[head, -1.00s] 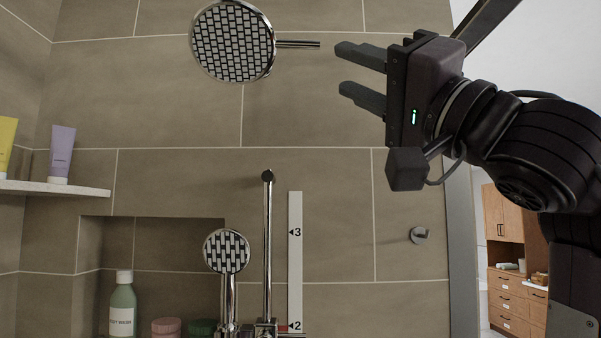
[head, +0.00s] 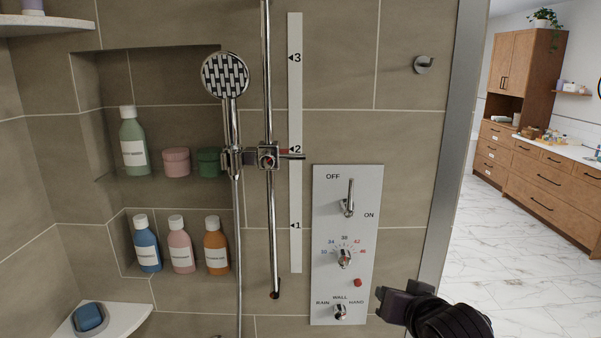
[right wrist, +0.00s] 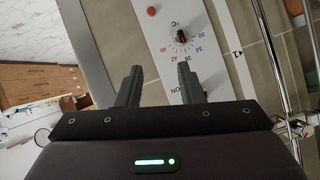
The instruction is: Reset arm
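My right gripper (right wrist: 158,85) shows in the right wrist view with its two dark fingers apart and nothing between them. In the head view, part of my right arm and gripper (head: 390,303) is low at the right, beside the lower right edge of the white shower control panel (head: 372,240). The fingers are hard to make out there. The panel also shows beyond the fingers in the right wrist view (right wrist: 205,50). It carries an ON/OFF lever (head: 349,198), a temperature dial (head: 344,258) and a RAIN/WALL/HAND selector (head: 340,311). My left gripper is not in view.
A hand shower (head: 226,76) sits on a slider on the vertical rail (head: 268,220), left of the panel. A robe hook (head: 423,65) is on the wall. Bottles stand in niches at left. Open floor (head: 520,285) lies right of the wall edge (head: 450,150).

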